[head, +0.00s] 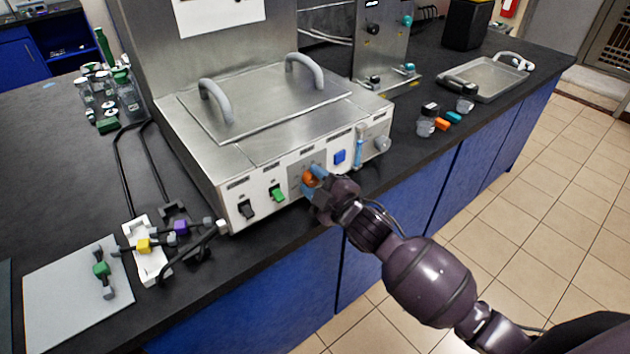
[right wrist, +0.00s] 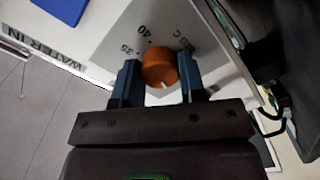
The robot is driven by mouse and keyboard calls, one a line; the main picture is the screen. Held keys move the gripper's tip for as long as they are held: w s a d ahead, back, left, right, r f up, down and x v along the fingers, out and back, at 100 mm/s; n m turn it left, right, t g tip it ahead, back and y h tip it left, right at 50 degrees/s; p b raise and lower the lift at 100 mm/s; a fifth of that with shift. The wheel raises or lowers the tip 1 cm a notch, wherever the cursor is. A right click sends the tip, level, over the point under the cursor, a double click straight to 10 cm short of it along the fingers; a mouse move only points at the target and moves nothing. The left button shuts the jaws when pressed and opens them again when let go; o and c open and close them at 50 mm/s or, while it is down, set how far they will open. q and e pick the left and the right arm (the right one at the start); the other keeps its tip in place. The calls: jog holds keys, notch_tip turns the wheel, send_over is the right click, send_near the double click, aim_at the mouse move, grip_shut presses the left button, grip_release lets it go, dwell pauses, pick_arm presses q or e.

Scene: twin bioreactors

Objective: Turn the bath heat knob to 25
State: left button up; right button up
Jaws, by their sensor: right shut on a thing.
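The bath heat knob is orange and round; it sits on the front panel of the steel bath (head: 185,125). The knob (head: 308,179) is partly hidden by my right gripper in the head view. In the right wrist view the knob (right wrist: 160,68) lies between the two blue fingers, with a pale mark on its lower edge. The dial numbers 35 and 40 show beside it; other numbers are hidden. My right gripper (head: 313,181) is shut on the knob, and its fingers also show in the right wrist view (right wrist: 159,82). My left gripper is not in view.
On the same panel are a black switch (head: 247,210), a green switch (head: 278,194), a blue button (head: 340,157) and a grey knob (head: 383,144). A rack with coloured connectors (head: 148,250) stands left. A steel tray (head: 485,78) lies at the right. The aisle floor is clear.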

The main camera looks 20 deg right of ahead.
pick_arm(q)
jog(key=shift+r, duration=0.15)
pick_arm(e)
jog(key=shift+r+m+p, duration=0.15)
jog(key=shift+m+p, duration=0.7)
jog(key=shift+m, duration=0.15)
jog(key=m+p, duration=0.2)
jog(key=m, duration=0.1)
jog(key=shift+m+p, duration=0.9)
jog(key=shift+m, duration=0.7)
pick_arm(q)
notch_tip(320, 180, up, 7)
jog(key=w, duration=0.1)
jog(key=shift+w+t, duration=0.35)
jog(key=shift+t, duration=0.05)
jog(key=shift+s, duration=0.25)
pick_arm(e)
jog(key=shift+f+m, duration=0.2)
jog(key=shift+m, duration=0.2)
jog(key=o, duration=0.9)
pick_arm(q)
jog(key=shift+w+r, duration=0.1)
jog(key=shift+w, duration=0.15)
